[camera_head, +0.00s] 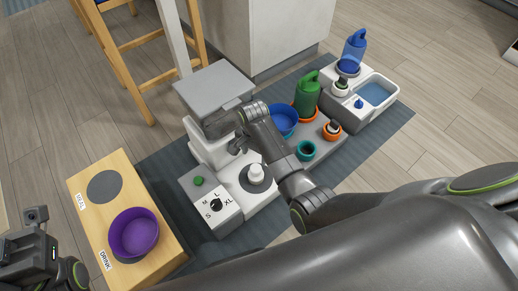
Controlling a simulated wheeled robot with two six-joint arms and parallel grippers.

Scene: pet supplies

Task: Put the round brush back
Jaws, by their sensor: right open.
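I cannot surely make out the round brush. A small dark-and-white piece stands in an orange ring (331,131) at the right of the grey tray, and a similar one stands in a blue ring (341,88) behind it. A teal ring-shaped holder (305,151) near the tray's front looks empty. My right gripper (238,147) is open beside the grey-topped white machine, left of the blue bowl (283,120). My arm hides part of the machine and tray. My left gripper (35,250) is partly in view at lower left; its jaws are unclear.
A green bottle (308,97) and blue bottle (353,52) stand upright. A white water basin (383,82) is at right. The white machine (214,90) has a dial box (213,205). A wooden stand (92,213) holds a purple bowl (134,234); its other round spot is empty.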

